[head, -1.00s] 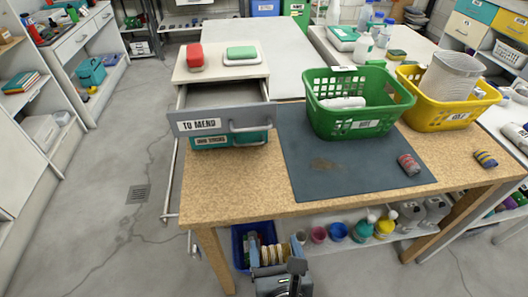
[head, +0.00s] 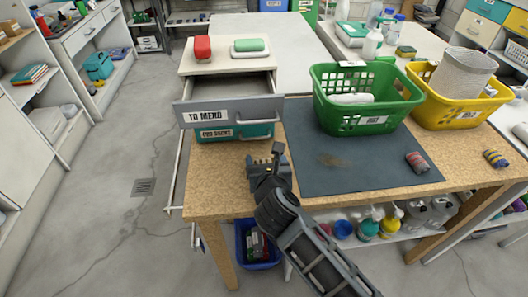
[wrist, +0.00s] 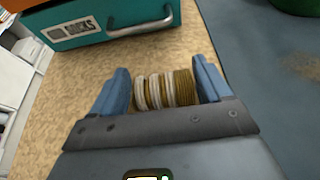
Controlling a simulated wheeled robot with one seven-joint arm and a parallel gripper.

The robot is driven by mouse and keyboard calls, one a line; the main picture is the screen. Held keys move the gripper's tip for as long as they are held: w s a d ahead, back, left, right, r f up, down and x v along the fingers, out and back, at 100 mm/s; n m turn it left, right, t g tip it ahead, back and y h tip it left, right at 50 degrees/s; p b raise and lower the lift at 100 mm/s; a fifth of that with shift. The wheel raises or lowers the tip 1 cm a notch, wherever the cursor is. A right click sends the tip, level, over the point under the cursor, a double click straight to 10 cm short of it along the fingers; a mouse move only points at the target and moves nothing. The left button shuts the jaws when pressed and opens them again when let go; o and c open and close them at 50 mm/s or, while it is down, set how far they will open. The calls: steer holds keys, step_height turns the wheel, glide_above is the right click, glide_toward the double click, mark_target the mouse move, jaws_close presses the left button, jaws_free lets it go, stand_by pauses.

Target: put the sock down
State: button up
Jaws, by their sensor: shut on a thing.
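The sock (wrist: 165,91) is a rolled bundle with white and olive-brown bands, seen in the wrist view. My gripper (head: 264,162) is shut on it, with a blue finger at each end of the roll. In the head view my gripper is over the front left part of the wooden bench (head: 215,203), left of the dark mat (head: 345,165). The sock is mostly hidden there. In the wrist view bare bench top lies around and beyond the sock. I cannot tell whether the sock touches it.
A grey drawer (head: 240,108) labelled "TO MEND" stands open above a teal drawer (head: 215,133), beyond my gripper. A green basket (head: 365,118) and a yellow basket (head: 455,110) stand to the right. Two other rolled socks lie on the right, one red-grey (head: 416,162), one striped (head: 496,159).

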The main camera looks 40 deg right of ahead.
mark_target(264, 151)
steer(key=w+d, duration=0.1)
steer(key=w, duration=0.1)
steer(key=w+d+b, duration=0.1)
steer(key=shift+w+d, duration=0.1)
steer(key=shift+w, duration=0.25)
steer(key=shift+f+b, duration=0.25)
steer(key=shift+b, duration=0.4)
steer(key=shift+r, duration=0.15)
steer(key=o, duration=1)
steer(key=shift+c, duration=0.2)
steer(key=v, duration=1.2)
steer(key=shift+r, duration=0.15)
